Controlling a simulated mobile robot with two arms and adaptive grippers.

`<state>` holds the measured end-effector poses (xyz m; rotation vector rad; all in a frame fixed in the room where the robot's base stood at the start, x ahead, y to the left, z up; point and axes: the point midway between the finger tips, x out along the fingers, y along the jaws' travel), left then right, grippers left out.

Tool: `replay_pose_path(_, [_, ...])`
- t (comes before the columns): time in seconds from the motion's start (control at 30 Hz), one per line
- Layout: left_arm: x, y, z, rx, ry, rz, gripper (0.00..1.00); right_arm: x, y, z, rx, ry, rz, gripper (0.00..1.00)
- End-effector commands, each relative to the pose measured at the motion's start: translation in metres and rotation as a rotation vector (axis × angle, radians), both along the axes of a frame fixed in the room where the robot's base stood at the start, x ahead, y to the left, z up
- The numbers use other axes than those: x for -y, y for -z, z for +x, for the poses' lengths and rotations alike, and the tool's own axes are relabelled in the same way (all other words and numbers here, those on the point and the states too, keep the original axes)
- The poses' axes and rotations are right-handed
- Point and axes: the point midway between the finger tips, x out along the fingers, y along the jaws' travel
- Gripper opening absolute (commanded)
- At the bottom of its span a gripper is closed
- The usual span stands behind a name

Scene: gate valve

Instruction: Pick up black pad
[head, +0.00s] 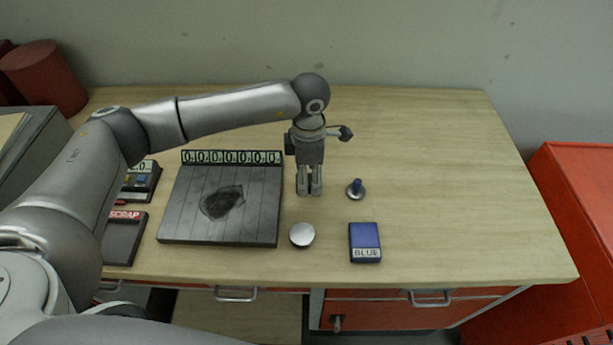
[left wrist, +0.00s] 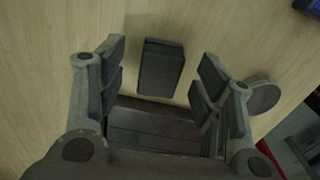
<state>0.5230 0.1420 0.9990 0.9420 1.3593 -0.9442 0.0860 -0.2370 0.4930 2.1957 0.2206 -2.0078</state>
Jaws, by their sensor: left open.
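A dark grey-black block, which looks like the black pad (left wrist: 161,68), lies on the wooden table in the left wrist view. It sits between and slightly beyond my open left fingers, with bare wood visible on both sides. My left gripper (head: 309,192) points down over the table in the head view; it also shows in the left wrist view (left wrist: 160,85). The fingers are apart and hold nothing. In the head view the pad is hidden at the gripper. How far the fingertips are above the table is hard to tell. My right gripper is out of view.
A grey board (head: 185,215) with a dark smear lies left of the gripper. A SCRAP tray (head: 122,240) is at left. The table's right side is clear.

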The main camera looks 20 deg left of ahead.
Motion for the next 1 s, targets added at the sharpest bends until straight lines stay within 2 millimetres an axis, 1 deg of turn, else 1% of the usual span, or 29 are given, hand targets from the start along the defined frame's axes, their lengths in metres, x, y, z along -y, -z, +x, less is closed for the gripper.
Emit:
replay_pose_path(0.03, [0.0, 0.005, 0.0, -0.002, -0.002, 0.0, 0.61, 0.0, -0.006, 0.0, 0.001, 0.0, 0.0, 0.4])
replay_pose_path(0.17, [0.0, 0.017, 0.0, 0.0, -0.002, 0.001, 0.61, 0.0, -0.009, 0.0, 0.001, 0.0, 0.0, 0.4])
replay_pose_path(0.4, [0.0, 0.02, 0.0, 0.001, -0.001, 0.0, 0.61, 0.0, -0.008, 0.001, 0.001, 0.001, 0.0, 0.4])
replay_pose_path(0.7, [0.0, 0.019, 0.0, 0.001, -0.001, 0.0, 0.22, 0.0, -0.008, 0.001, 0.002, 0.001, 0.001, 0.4])
replay_pose_path(0.8, [0.0, 0.019, 0.0, 0.001, -0.001, -0.001, 0.11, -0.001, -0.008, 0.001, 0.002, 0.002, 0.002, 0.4])
replay_pose_path(1.0, [0.0, 0.019, 0.0, 0.001, -0.001, -0.001, 0.11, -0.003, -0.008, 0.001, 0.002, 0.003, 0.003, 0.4])
